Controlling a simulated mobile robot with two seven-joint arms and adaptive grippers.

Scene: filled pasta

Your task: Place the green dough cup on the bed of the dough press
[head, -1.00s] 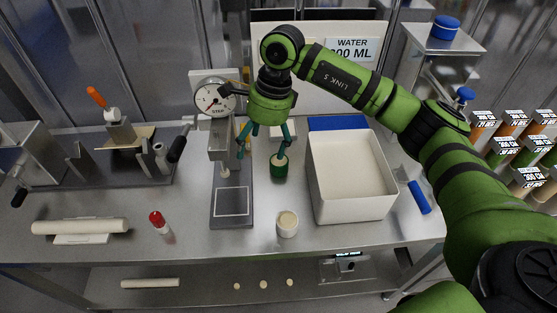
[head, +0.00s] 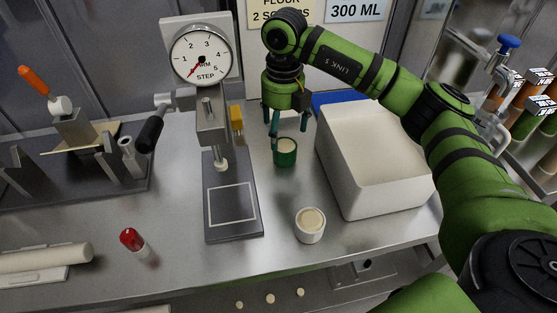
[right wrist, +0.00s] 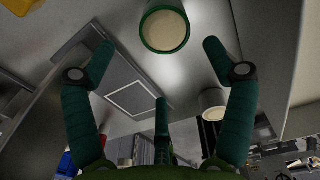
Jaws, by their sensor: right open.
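The green dough cup (head: 285,153), filled with pale dough, stands upright on the steel bench just right of the dough press (head: 212,112). The press has a round dial, and its dark bed (head: 232,228) carries a white square outline and is empty. My right gripper (head: 284,126) is open and empty, pointing down above and behind the green cup. In the right wrist view the cup (right wrist: 165,28) is at the top, beyond the spread fingers (right wrist: 160,70), and the press bed (right wrist: 128,98) is at the left. My left gripper is not in view.
A white cup of dough (head: 310,225) stands in front of the green cup. A large white bin (head: 355,185) is on the right. A red-capped bottle (head: 133,241) and a pale roller (head: 45,258) are at front left. A yellow object (head: 237,118) is behind the press.

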